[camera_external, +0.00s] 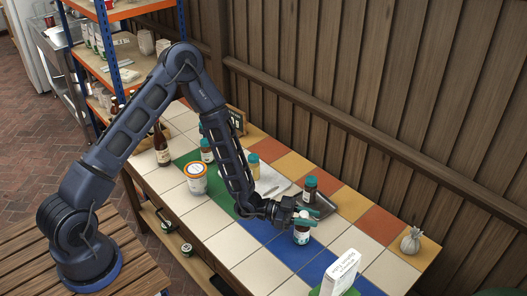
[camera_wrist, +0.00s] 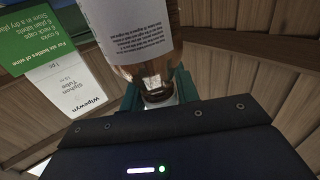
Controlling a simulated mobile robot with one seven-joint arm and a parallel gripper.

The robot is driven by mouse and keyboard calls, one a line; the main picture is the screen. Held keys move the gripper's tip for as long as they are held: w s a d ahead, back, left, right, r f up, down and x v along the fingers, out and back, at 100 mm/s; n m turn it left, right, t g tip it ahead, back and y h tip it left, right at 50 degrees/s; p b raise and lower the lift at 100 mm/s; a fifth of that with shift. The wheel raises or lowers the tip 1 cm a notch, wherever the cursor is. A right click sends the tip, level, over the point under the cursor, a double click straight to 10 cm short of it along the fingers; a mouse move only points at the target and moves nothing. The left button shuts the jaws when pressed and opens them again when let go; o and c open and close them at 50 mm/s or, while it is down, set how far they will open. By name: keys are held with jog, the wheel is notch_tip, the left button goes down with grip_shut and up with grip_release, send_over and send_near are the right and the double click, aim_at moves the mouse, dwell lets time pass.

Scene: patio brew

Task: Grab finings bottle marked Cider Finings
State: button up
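My gripper (camera_external: 306,217) is low over the blue tiles, its teal fingers on either side of the upper part of a small bottle (camera_external: 301,237) with a white label. In the wrist view this bottle (camera_wrist: 125,35) appears upside down, its label filled with small print and brown glass below it. The teal fingers (camera_wrist: 160,98) flank its narrower end. I cannot tell whether they touch it. The product name is not readable. Another dark bottle with a teal cap (camera_external: 310,186) stands just behind my gripper.
A white tub (camera_external: 196,181), a brown bottle (camera_external: 162,148) and other small bottles (camera_external: 207,151) stand left. A small sack (camera_external: 411,241) sits right. The fence (camera_external: 400,90) borders the table's back.

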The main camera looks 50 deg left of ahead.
grip_shut()
